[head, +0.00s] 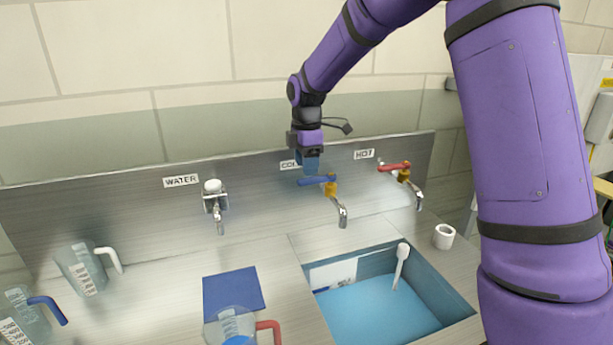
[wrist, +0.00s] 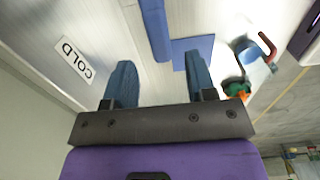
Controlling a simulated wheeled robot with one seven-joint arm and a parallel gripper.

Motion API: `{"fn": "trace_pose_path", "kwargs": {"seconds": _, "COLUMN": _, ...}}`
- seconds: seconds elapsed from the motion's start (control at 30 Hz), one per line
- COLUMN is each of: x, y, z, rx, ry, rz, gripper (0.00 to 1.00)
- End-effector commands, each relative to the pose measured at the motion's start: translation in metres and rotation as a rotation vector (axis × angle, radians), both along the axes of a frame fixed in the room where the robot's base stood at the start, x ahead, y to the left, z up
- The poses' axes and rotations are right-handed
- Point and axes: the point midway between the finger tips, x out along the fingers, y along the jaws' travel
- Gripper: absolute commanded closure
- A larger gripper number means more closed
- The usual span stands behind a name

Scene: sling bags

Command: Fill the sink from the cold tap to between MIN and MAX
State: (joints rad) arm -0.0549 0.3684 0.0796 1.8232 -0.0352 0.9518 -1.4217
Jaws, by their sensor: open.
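The sink (head: 456,307) is at the lower right of the head view and holds blue water (head: 375,312). A white and blue panel (head: 333,275) is on its back wall; I cannot read MIN or MAX marks there. The cold tap has a blue lever (head: 318,181) and a metal spout (head: 342,214) over the sink; I see no stream from it. My gripper (head: 308,168) is open, pointing down at the lever. In the wrist view the blue lever (wrist: 155,28) lies between the lines of my two fingers (wrist: 159,60), near their tips. Contact is unclear.
The hot tap's red lever (head: 394,167) is right of the cold one, the WATER tap (head: 214,200) left. A white spoon-like tool (head: 401,262) leans in the sink. A white cup (head: 444,236), a blue mat (head: 234,290) and several jugs (head: 82,268) stand on the counter.

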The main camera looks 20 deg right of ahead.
Motion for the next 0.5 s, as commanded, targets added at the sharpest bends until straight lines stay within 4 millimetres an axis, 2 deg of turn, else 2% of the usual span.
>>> {"fn": "trace_pose_path", "kwargs": {"seconds": 0.1, "x": -0.001, "y": 0.000, "z": -0.018, "rx": -0.001, "ry": 0.003, "rz": 0.000, "gripper": 0.49}}
{"fn": "trace_pose_path", "kwargs": {"seconds": 0.2, "x": 0.000, "y": 0.000, "z": -0.028, "rx": 0.000, "ry": 0.002, "rz": 0.000, "gripper": 0.49}}
{"fn": "trace_pose_path", "kwargs": {"seconds": 0.5, "x": 0.000, "y": 0.000, "z": -0.038, "rx": 0.000, "ry": -0.001, "rz": 0.000, "gripper": 0.49}}
